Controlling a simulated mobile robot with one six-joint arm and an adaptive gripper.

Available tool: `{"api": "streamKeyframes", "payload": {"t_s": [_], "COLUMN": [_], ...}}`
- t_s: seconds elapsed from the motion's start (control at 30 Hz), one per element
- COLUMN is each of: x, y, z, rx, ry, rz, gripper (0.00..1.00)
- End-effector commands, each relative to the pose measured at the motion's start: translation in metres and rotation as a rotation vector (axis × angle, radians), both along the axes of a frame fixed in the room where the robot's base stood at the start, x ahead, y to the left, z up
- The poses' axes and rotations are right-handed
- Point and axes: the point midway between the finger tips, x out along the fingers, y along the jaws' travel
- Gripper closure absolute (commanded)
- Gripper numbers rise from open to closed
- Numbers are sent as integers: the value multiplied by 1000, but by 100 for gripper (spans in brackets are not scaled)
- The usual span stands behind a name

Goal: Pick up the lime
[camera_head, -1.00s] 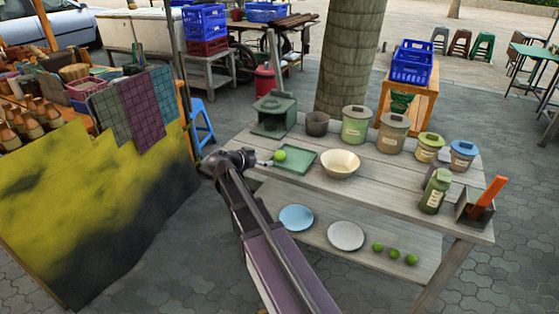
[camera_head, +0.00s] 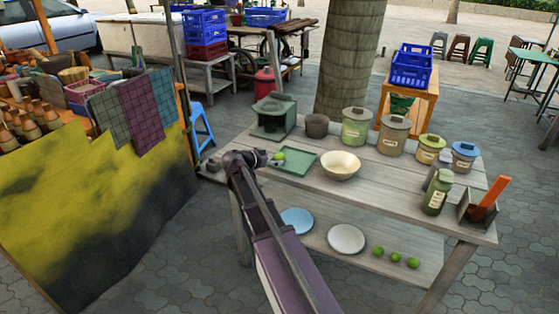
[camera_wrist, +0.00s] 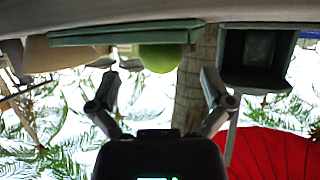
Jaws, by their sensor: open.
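A small green lime (camera_head: 280,155) lies on the left part of a flat green tray (camera_head: 297,164) on the wooden table. My gripper (camera_head: 271,158) is at the lime's left side, low over the tray, and partly covers it in the head view. In the wrist view, which is upside down, the lime (camera_wrist: 160,58) shows ahead, centred between the two spread fingers of my open gripper (camera_wrist: 158,80). The tray (camera_wrist: 120,35) lies above it in that picture. I cannot tell whether the fingers touch the lime.
A green box-shaped stove (camera_head: 272,118) and a dark pot (camera_head: 317,125) stand behind the tray. A cream bowl (camera_head: 341,165) stands to its right, with several jars beyond. Several more limes (camera_head: 395,257) and two plates lie on the lower shelf.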

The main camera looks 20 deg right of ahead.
Motion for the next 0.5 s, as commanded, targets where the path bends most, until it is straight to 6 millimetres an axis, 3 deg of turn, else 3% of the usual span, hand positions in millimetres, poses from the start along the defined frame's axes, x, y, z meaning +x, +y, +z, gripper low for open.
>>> {"api": "streamKeyframes", "payload": {"t_s": [0.2,0.5], "x": [10,12], "y": [-23,-31], "z": [-11,-12], "rx": [0,0], "ry": [0,0], "rz": [-1,0], "gripper": [0,0]}}
